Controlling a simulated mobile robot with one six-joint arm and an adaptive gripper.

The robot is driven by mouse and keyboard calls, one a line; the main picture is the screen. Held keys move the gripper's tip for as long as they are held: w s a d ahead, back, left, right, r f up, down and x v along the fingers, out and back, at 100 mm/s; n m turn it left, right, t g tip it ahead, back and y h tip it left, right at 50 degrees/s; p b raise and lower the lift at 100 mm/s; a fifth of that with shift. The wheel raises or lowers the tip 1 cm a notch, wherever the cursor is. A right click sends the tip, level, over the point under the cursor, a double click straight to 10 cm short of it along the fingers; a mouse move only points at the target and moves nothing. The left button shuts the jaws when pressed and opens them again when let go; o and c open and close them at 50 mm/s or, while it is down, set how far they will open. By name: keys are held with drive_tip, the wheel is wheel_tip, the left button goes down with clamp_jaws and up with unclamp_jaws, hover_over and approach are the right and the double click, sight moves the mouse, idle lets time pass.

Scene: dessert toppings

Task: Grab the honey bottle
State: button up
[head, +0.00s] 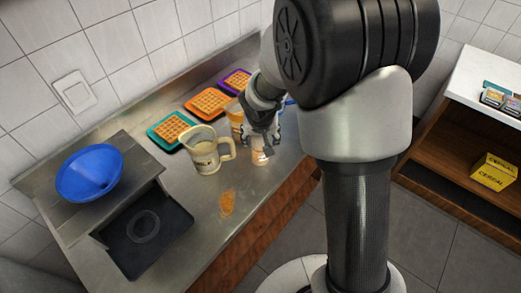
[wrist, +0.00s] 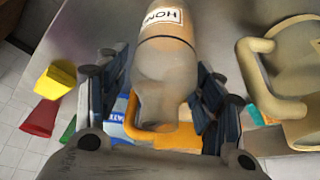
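The honey bottle (wrist: 165,62) is pale and semi-clear, with a white label whose visible letters read "HON". In the head view the bottle (head: 260,158) stands on the steel counter near its front edge, below my gripper (head: 263,136). In the wrist view my gripper (wrist: 166,92) is open, with one dark finger on each side of the bottle's narrow end. The bottle lies between the fingers, and narrow gaps seem to show beside it. Contact is hard to tell. My gripper partly hides the bottle's top in the head view.
A beige measuring jug (head: 206,155) stands close left of the bottle. Behind are waffles on teal (head: 166,132), orange (head: 207,101) and purple (head: 236,80) plates. An orange container (head: 236,116) stands behind the gripper. A blue bowl (head: 90,172) is far left. An orange patch (head: 227,203) marks the counter.

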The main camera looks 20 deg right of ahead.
drive_tip(key=c, duration=1)
